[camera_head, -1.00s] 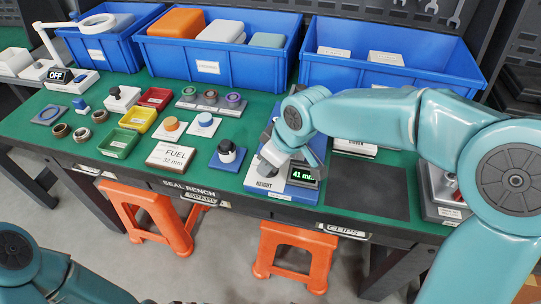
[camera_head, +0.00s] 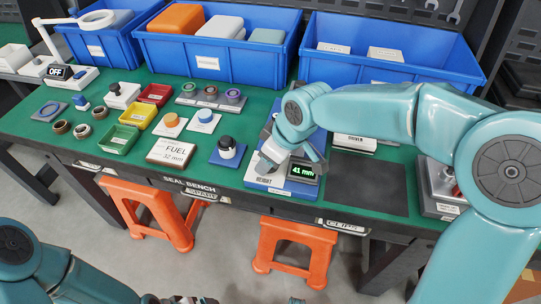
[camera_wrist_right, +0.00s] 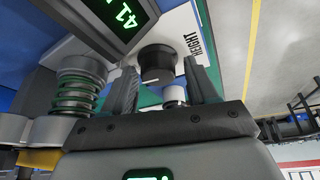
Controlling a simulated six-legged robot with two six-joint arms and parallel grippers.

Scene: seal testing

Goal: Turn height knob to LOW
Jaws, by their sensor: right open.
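The blue height device (camera_head: 308,191) stands at the front of the green bench, with a white plate lettered HEIGHT and a green display (camera_head: 303,171) reading 41 mm. In the right wrist view, the black round height knob (camera_wrist_right: 158,64) sits by the HEIGHT label (camera_wrist_right: 193,45), just beyond and between the fingertips. My right gripper (camera_head: 267,160) is over the device and hides the knob in the head view. In its wrist view the right gripper (camera_wrist_right: 161,72) is open, a finger either side of the knob. My left gripper is barely in view at the bottom edge.
A metal spring (camera_wrist_right: 78,88) stands close beside the fingers in the right wrist view.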

